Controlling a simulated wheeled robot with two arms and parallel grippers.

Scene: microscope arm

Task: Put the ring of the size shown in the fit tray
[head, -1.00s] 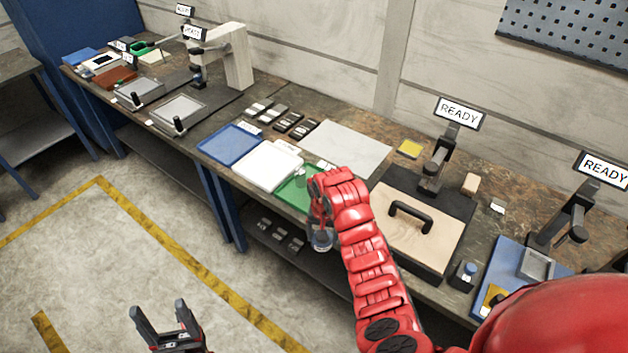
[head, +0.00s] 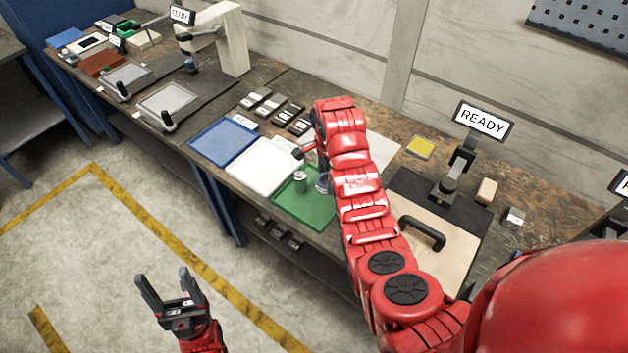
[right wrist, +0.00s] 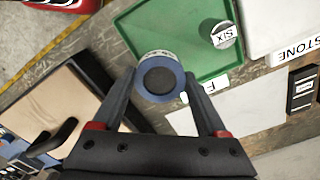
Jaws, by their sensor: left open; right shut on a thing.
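The green tray (head: 318,218) lies at the bench's front edge. In the right wrist view its wall label is partly hidden, with an F showing (right wrist: 208,82). A short grey-green cylinder (head: 300,182) stands in it; its top reads SIX in the right wrist view (right wrist: 224,35). My right gripper (right wrist: 160,78) is shut on a blue-grey ring (right wrist: 175,68) with a dark round centre. The ring (head: 323,183) is over or beside the tray's back right edge; its height is unclear. My left gripper (head: 166,278) is open and empty, over the floor.
A white tray (head: 262,166), whose label ends in STONE in the right wrist view, and a blue tray (head: 222,143) stand left of the green one. Several dark labelled blocks (head: 290,115) lie behind. A beige board with a black handle (head: 422,234) is at right.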

